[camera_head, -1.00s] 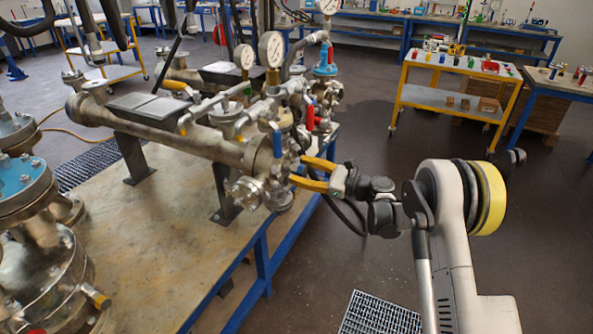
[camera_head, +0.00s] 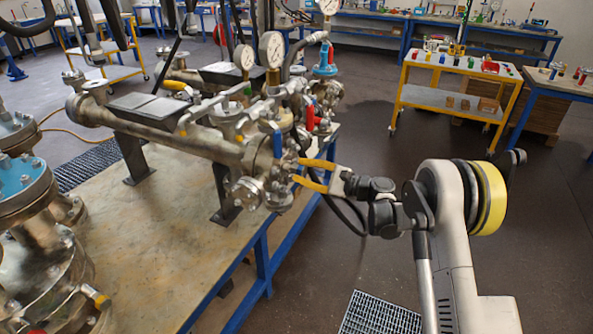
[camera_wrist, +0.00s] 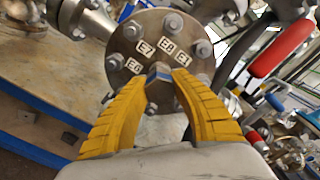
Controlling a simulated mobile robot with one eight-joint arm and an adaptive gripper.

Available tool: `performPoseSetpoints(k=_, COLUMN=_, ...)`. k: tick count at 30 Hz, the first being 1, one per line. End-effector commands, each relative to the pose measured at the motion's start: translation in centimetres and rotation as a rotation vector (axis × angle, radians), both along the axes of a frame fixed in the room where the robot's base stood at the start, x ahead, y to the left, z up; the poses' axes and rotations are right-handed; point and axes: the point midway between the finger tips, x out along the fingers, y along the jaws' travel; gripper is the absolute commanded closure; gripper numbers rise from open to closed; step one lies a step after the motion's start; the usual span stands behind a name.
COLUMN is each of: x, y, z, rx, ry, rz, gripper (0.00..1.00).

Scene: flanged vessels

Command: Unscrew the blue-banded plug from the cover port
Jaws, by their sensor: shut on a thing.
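The blue-banded plug (camera_wrist: 158,72) sits at the cover's face between my yellow fingertips in the wrist view. Its blue band shows at the top and its metal body runs down between the fingers. My gripper (camera_wrist: 160,82) is shut on the plug, one finger on each side. The round metal cover (camera_wrist: 130,45) behind it has bolts around its rim and white labels such as E7, E8, E1 and E6. In the head view my gripper (camera_head: 298,171) reaches from the right to the vessel's end flange. The plug is too small and hidden to make out there.
A red-handled lever (camera_wrist: 282,48) is close to the right of the cover in the wrist view. A blue handle (camera_head: 277,140), valves and gauges (camera_head: 272,48) crowd the vessel end.

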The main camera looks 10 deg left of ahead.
Motion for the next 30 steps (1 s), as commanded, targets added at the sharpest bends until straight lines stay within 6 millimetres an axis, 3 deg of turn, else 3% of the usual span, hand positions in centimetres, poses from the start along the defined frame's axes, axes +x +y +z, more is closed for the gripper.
performPoseSetpoints(k=19, x=-0.8, y=-2.1, z=0.0, rx=0.002, ry=0.003, rz=-0.001, gripper=1.0)
performPoseSetpoints(k=30, x=-0.9, y=-2.4, z=0.0, rx=0.001, ry=0.003, rz=0.0, gripper=1.0)
